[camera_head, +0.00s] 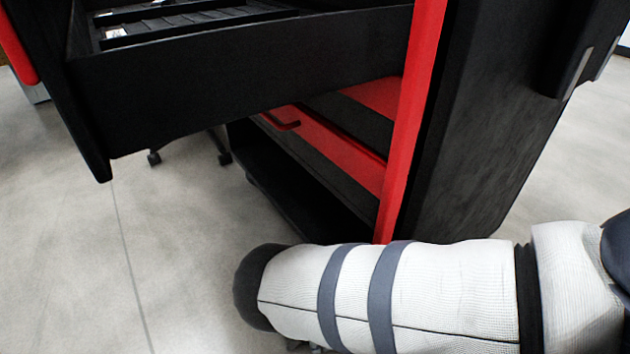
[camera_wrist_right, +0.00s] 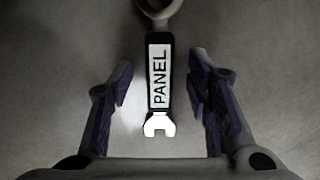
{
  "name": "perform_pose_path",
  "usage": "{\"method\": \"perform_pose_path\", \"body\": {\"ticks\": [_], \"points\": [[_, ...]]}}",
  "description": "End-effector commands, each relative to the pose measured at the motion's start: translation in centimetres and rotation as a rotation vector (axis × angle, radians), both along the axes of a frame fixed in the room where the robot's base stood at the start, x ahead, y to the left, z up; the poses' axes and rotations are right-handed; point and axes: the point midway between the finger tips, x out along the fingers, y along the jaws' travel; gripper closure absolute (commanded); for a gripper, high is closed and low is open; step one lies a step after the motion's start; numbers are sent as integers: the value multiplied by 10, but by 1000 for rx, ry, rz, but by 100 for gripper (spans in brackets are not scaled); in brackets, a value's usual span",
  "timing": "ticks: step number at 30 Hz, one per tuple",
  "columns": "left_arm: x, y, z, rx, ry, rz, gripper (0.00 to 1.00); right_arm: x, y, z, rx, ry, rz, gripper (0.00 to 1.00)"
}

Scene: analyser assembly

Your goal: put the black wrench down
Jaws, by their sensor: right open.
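The black wrench (camera_wrist_right: 158,95) shows in the right wrist view, with a white label reading PANEL on its handle. Its ring end is at the top edge, and its bright open-jaw end points down towards my gripper's palm. My right gripper (camera_wrist_right: 160,95) is open, with one finger on each side of the wrench and a visible gap on both sides. The wrench appears against a plain grey surface; I cannot tell its exact height over it. In the head view my right arm hides the wrench and nearly all of the gripper. My left gripper is out of view.
In the head view a black and red tool cabinet (camera_head: 500,130) stands beyond my right arm. Its upper black drawer (camera_head: 240,85) is pulled out to the left. Grey floor (camera_head: 170,230) is clear at the left.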

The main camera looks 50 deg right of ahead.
Motion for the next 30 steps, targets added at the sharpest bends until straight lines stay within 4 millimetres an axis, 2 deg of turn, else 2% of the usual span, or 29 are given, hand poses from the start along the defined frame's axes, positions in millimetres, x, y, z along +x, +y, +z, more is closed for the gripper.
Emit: {"method": "perform_pose_path", "body": {"ticks": [3, 9, 18, 22, 26, 30], "points": [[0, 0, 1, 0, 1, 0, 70, 0, 0, 1, 0, 0, 0, 57], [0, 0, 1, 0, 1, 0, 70, 0, 0, 1, 0, 0, 0, 100], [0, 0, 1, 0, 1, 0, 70, 0, 0, 1, 0, 0, 0, 100], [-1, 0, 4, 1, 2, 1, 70, 0, 0, 10, 0, 0, 0, 100], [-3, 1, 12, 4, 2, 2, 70, 1, 0, 34, -2, -3, -2, 100], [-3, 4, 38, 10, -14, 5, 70, -21, 17, 76, 1, -6, -2, 100]]}}
